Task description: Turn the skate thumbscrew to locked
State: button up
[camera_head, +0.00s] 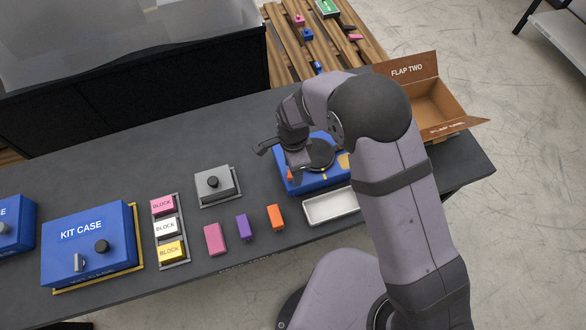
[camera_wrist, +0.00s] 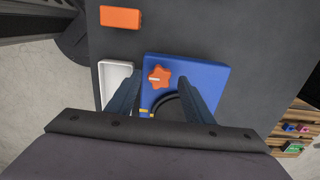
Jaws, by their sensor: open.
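The orange star-shaped thumbscrew (camera_wrist: 160,76) sits on the flat blue skate block (camera_wrist: 205,74) in the wrist view. A pale pointer line on it points left in that view, and small yellow marks are on the block below it. In the head view the blue block (camera_head: 322,182) shows partly under my arm, with a bit of the orange thumbscrew (camera_head: 290,175) at its left side. My gripper (camera_wrist: 157,82) is open above the block, its fingers on either side of the thumbscrew in the wrist view. Contact cannot be told.
A white tray (camera_head: 330,206) lies in front of the block. An orange block (camera_head: 275,217), a purple one (camera_head: 244,227) and a pink one (camera_head: 214,239) lie to the left. A grey box with a black knob (camera_head: 213,184) stands behind them. An open carton (camera_head: 437,103) is at the right.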

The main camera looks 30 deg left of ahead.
jog(key=shift+r+b, duration=0.45)
jog(key=shift+r, duration=2.8)
jog(key=shift+n, duration=0.3)
jog(key=n, duration=0.6)
jog(key=shift+f, duration=0.1)
jog(key=s+d+f+n+g+h, duration=0.1)
jog(key=s+d+n+g+h, duration=0.1)
jog(key=s+d+n, duration=0.85)
jog(key=w+d+r+m+p, duration=0.1)
jog(key=d+r, duration=0.3)
jog(key=d, duration=0.4)
jog(key=w+d+r+m+t+y+p, duration=0.1)
jog(key=d+r+m, duration=0.3)
jog(key=d, duration=0.4)
jog(key=w+d+r+m+t+y+p, duration=0.1)
jog(key=w+d+r+m+p, duration=0.1)
jog(key=d+r, duration=0.4)
jog(key=shift+w+d+r+m+p, duration=0.2)
jog(key=shift+d+m+p, duration=0.35)
jog(key=shift+d, duration=0.4)
